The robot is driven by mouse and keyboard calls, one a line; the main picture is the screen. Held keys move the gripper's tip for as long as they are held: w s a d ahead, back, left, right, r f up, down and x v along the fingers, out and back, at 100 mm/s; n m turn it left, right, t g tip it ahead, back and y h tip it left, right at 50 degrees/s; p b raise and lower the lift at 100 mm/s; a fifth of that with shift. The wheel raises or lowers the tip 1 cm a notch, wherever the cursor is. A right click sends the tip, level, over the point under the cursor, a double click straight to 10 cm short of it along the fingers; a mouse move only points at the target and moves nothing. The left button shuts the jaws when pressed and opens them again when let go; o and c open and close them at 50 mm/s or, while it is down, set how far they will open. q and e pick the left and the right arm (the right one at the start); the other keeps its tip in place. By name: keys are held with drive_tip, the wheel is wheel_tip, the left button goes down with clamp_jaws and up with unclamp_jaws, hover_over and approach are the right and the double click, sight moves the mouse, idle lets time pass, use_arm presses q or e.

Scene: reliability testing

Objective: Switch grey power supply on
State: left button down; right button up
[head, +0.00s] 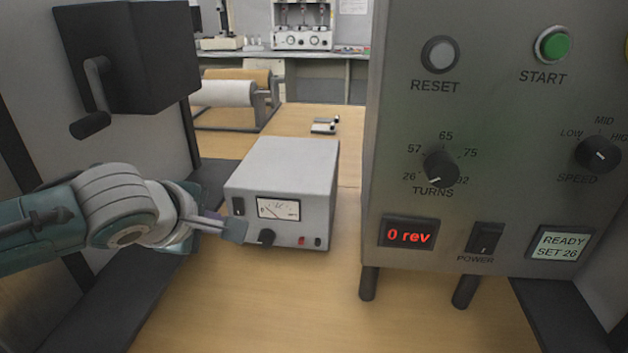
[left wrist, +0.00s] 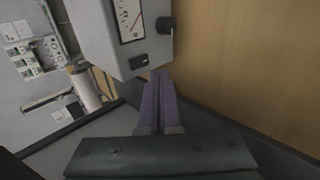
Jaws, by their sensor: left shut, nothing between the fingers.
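The grey power supply (head: 290,165) stands on the wooden table, its front panel facing me. The panel carries a needle meter (head: 278,209), a black knob (head: 266,237), and red and black sockets at lower right. A small dark rocker switch (head: 238,206) sits left of the meter; it also shows in the left wrist view (left wrist: 139,61). My left gripper (head: 237,230) is shut and empty, its tips at the panel's lower left, just below the switch. In the left wrist view the fingertips (left wrist: 160,75) are close to the switch; I cannot tell if they touch. My right gripper is out of view.
A large grey control panel (head: 400,170) on legs stands close to the right, with its own POWER rocker (head: 484,239). A black box with a crank (head: 128,58) hangs at upper left. The table (head: 290,300) in front is clear.

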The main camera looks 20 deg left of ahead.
sight(239, 213)
use_arm(q)
drive_tip(key=w, duration=0.1)
drive_tip(key=w+f+b, duration=0.1)
drive_tip(key=w, duration=0.1)
drive_tip(key=w+a, duration=0.1)
drive_tip(key=shift+w+f+b, duration=0.3)
drive_tip(key=shift+w, duration=0.05)
drive_tip(key=shift+w+a, duration=0.1)
drive_tip(key=shift+w, duration=0.05)
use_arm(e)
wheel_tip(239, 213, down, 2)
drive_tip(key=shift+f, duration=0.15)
